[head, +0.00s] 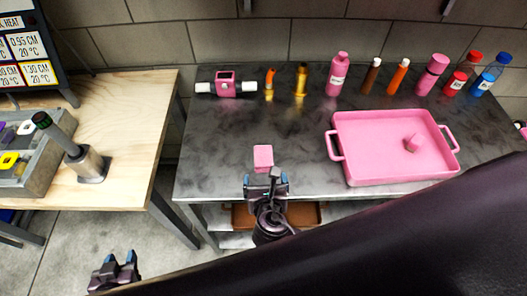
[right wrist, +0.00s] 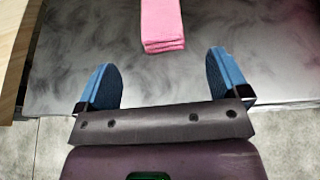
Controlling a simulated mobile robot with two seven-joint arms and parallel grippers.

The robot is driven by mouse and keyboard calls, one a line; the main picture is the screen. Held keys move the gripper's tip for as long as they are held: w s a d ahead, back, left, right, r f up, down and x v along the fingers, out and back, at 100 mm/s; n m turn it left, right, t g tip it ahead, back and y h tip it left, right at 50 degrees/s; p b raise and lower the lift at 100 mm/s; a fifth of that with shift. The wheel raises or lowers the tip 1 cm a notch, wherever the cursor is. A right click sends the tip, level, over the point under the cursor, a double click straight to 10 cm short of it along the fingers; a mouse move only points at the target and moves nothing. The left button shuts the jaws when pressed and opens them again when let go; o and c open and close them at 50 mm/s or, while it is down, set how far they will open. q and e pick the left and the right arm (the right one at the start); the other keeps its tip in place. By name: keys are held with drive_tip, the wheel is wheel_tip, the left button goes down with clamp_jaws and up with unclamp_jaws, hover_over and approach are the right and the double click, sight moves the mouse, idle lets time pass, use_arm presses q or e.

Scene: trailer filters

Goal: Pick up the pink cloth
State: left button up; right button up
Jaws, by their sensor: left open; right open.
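The pink cloth (head: 263,156) is a small folded stack lying flat near the front edge of the dark metal table. In the right wrist view the cloth (right wrist: 162,22) shows its folded layers at the near end. It lies ahead of my right gripper (head: 266,180), roughly centred between the fingers but beyond their tips. The right gripper (right wrist: 162,72) is open and empty, its blue-padded fingers spread over the table's front edge, not touching the cloth. My left gripper (head: 119,258) is open and empty at the lower left, over the floor.
A pink tray (head: 375,177) holding a small pink object (head: 412,143) sits right of the cloth. Several bottles, including a pink one (head: 337,75), line the table's back. A wooden table (head: 120,130) stands left. The dark tabletop (head: 215,140) around the cloth is clear.

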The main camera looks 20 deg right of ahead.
sight(264, 159)
drive_tip(key=x, duration=0.3)
drive_tip(key=shift+w, duration=0.3)
drive_tip(key=shift+x, duration=3.3)
drive_tip(key=shift+d+r, duration=0.1)
drive_tip(key=shift+d, duration=0.1)
drive_tip(key=c, duration=1)
use_arm(q)
drive_tip(key=shift+w, duration=0.15)
use_arm(e)
drive_tip(key=shift+r, duration=0.15)
drive_tip(key=shift+r, duration=0.3)
use_arm(q)
drive_tip(key=shift+s+a+r+p, duration=0.1)
drive_tip(key=shift+s+r+p, duration=0.5)
drive_tip(key=shift+p, duration=0.6)
use_arm(e)
wheel_tip(264, 159, up, 19)
